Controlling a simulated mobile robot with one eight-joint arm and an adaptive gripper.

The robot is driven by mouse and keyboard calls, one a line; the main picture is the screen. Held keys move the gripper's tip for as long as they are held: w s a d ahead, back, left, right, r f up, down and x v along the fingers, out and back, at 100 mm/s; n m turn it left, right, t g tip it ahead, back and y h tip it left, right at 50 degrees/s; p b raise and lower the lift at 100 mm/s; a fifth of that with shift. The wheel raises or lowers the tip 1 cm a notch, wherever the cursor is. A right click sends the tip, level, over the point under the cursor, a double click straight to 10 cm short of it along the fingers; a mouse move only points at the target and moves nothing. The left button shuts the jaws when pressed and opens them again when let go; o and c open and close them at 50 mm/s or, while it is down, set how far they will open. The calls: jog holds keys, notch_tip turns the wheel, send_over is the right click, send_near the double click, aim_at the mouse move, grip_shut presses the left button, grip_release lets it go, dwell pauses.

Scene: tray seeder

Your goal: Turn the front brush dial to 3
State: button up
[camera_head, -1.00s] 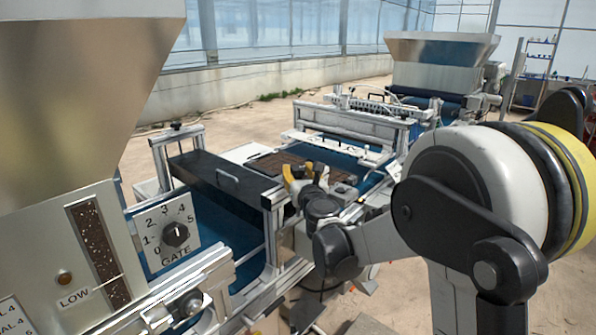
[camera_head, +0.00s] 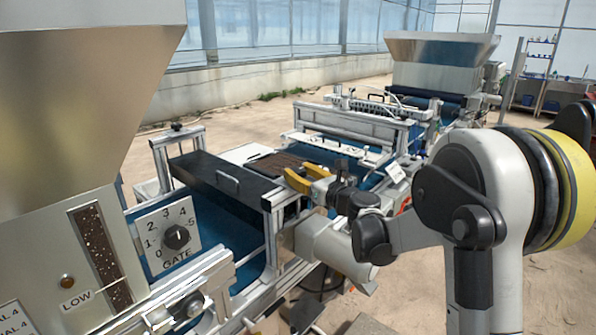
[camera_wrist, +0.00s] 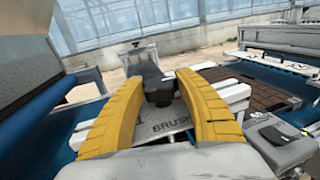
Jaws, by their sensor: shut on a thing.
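My gripper (camera_wrist: 160,78) has its two yellow fingers closed around a dark knob (camera_wrist: 158,92) in the wrist view. The knob stands on a grey plate (camera_wrist: 170,117) lettered BRUSH, so I take it as the front brush dial. The fingers cover most of the plate, and I cannot read the dial's numbers or pointer setting. In the head view my gripper (camera_head: 303,177) is over the machine's near side, beside the dark cover, and the dial is hidden there.
A GATE dial (camera_head: 176,236) numbered 0 to 5 is at the left under the hopper (camera_head: 75,100). A black cover with a handle (camera_head: 225,175) spans the blue belt. A soil-filled tray (camera_head: 268,163) lies behind my gripper. Frame rails stand close to the arm.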

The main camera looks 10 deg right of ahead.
jog(key=n+g+y, duration=0.1)
jog(key=y, duration=0.1)
jog(key=n+g+y+p, duration=0.1)
jog(key=n+g+y, duration=0.1)
jog(key=shift+w+d+n+y, duration=0.1)
jog(key=shift+d+n+y, duration=0.05)
jog(key=shift+n+y, duration=0.2)
jog(key=n+g+y+p, duration=0.1)
jog(key=n+g+y, duration=0.2)
jog(key=g+y, duration=0.1)
jog(key=shift+n+g, duration=0.3)
jog(key=shift+n, duration=0.05)
jog(key=n+g+y+p, duration=0.1)
jog(key=g, duration=0.1)
jog(key=n+g+y+p, duration=0.1)
jog(key=n+g, duration=0.1)
jog(key=g, duration=0.1)
jog(key=shift+n, duration=0.3)
jog(key=shift+n+g+p, duration=0.85)
jog(key=shift+n+g, duration=0.45)
jog(key=shift+g, duration=0.9)
jog(key=shift+n+g, duration=0.4)
jog(key=shift+g, duration=0.2)
jog(key=o, duration=1.2)
jog(key=shift+a, duration=0.2)
